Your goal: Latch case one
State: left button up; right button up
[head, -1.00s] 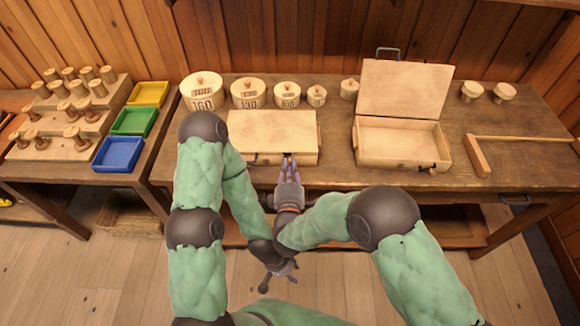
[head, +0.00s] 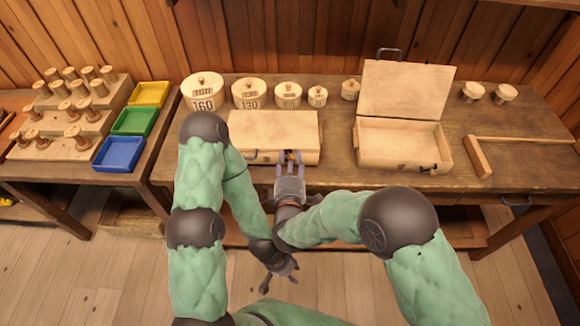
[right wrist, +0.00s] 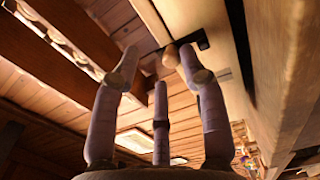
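A pale wooden case (head: 272,128) with its lid down sits on the bench, its handle (head: 262,157) at the front. A second pale case (head: 392,158) stands open to its right, lid (head: 408,88) raised. My right gripper (head: 290,156) is at the front of the closed case, fingers spread and empty. In the right wrist view, its fingers (right wrist: 160,75) are apart, near a small brown knob (right wrist: 171,56) and a dark latch piece (right wrist: 203,40) on the case. Whether they touch it I cannot tell. My left gripper (head: 279,275) hangs low over the floor, fingers spread, empty.
Several round lidded boxes (head: 203,92) stand behind the closed case. A wooden T-shaped tool (head: 478,158) lies right of the open case. Yellow, green and blue trays (head: 120,153) and stepped spool racks (head: 62,147) are on the left table.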

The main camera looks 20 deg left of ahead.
notch_tip(320, 180, up, 7)
dwell(0.3)
jog(key=shift+f, duration=0.2)
